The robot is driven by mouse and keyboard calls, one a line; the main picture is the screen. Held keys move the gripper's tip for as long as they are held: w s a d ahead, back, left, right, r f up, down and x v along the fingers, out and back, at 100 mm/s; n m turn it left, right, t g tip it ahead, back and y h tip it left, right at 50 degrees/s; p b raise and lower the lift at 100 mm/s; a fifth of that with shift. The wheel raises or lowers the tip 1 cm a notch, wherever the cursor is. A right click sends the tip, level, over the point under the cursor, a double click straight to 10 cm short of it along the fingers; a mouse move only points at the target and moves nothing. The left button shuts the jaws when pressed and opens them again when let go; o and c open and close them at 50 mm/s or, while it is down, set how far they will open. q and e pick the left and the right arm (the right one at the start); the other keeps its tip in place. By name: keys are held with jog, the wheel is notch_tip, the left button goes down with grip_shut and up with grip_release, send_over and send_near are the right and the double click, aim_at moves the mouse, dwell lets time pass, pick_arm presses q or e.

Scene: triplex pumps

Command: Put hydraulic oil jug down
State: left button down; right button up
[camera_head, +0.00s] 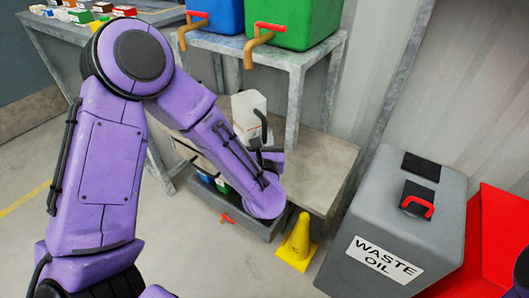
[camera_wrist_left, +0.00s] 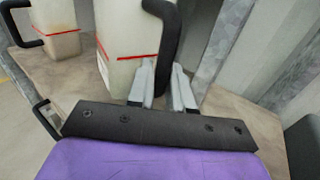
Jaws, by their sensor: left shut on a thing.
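A white translucent jug (camera_head: 249,110) with a dark handle is upright above the lower shelf of the metal stand. In the left wrist view the jug (camera_wrist_left: 122,62) has a red line across its side. My left gripper (camera_wrist_left: 163,82) is shut on its black handle. In the head view the left gripper (camera_head: 269,155) is partly hidden behind my own arm. I cannot tell whether the jug's base touches the shelf (camera_head: 318,165). Its label is too small to read. My right gripper is out of view.
A second jug (camera_wrist_left: 54,22) stands to the left. Blue (camera_head: 216,14) and green (camera_head: 290,22) containers with taps sit on the upper shelf. A yellow cone (camera_head: 297,243), a grey waste oil box (camera_head: 395,225) and a red container (camera_head: 490,240) stand right. The shelf's right part is clear.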

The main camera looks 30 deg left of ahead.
pick_arm(q)
jog(key=shift+w+a+f, duration=0.1)
jog(key=shift+w+f, duration=0.15)
jog(key=shift+f, duration=0.15)
jog(key=f, duration=0.2)
jog(key=f+b, duration=0.1)
jog(key=shift+w+a+f, duration=0.15)
jog(key=shift+w+f, duration=0.15)
jog(key=shift+s, duration=0.1)
jog(key=shift+f+b, duration=0.2)
jog(key=shift+b, duration=0.1)
jog(key=c, duration=1)
grip_release()
jog(key=shift+c, duration=0.2)
jog(key=shift+r, duration=0.1)
